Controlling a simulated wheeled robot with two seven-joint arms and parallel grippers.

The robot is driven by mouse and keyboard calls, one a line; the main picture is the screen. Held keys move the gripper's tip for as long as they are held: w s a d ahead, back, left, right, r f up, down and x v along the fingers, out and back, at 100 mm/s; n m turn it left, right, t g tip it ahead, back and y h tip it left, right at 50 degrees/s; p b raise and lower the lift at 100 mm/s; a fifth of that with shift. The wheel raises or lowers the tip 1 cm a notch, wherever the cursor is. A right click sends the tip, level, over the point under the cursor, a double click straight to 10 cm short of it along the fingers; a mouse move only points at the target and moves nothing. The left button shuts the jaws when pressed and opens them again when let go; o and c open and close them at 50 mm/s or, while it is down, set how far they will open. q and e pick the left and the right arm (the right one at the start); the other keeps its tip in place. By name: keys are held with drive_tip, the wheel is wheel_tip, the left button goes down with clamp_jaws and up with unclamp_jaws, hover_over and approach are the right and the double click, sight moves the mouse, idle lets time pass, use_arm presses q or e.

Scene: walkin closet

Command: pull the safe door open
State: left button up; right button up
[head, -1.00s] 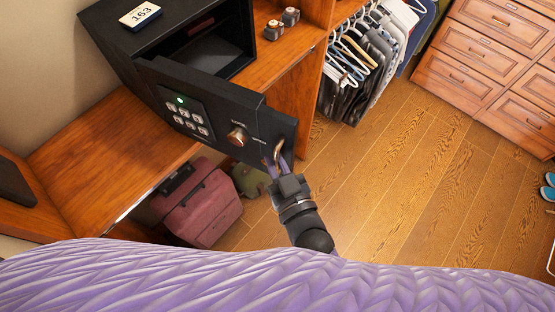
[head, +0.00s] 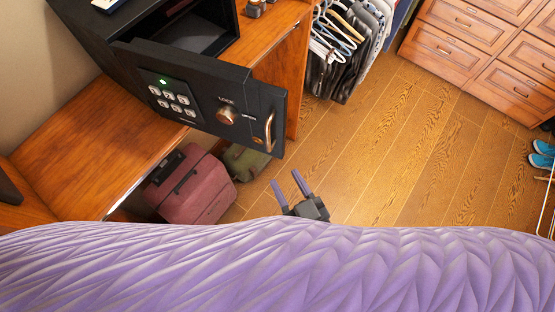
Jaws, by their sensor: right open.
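The black safe (head: 119,24) stands on a wooden shelf at the upper left. Its door (head: 205,68) is swung out from the body, and part of the dark interior (head: 196,28) shows behind it. The door carries a keypad with a green light, a round knob (head: 227,115) and a brass-coloured handle (head: 269,131) near its free edge. My right gripper (head: 289,184) is open and empty, below the handle and clear of it, with its two purple fingers apart. My left gripper is not in view.
A pink suitcase (head: 191,187) and a green bag (head: 243,161) stand under the wooden shelf (head: 95,150). Hanging clothes (head: 349,50) and a drawer cabinet (head: 487,50) line the back. Blue shoes (head: 542,155) are at the right. The wooden floor (head: 400,160) between is clear.

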drive_tip(key=shift+s+d, duration=0.1)
drive_tip(key=shift+s, duration=0.1)
drive_tip(key=shift+c, duration=0.7)
drive_tip(key=f+y+b, duration=0.1)
drive_tip(key=w+m+b, duration=0.1)
drive_tip(key=w+f+m+y+b, duration=0.1)
drive_tip(key=b, duration=0.1)
drive_tip(key=shift+w+d+f+g+y, duration=0.2)
drive_tip(key=shift+d+f+g+y, duration=0.1)
clamp_jaws()
drive_tip(key=w+d+f+m+g+y+b, duration=0.3)
drive_tip(key=w+d+f+m+g+b, duration=0.1)
drive_tip(key=w+d+m+b, duration=0.6)
drive_tip(key=w+a+m+p, duration=0.1)
drive_tip(key=a+p, duration=0.1)
drive_tip(key=a, duration=0.7)
drive_tip(key=shift+w+a, duration=0.15)
drive_tip(key=shift+w, duration=0.15)
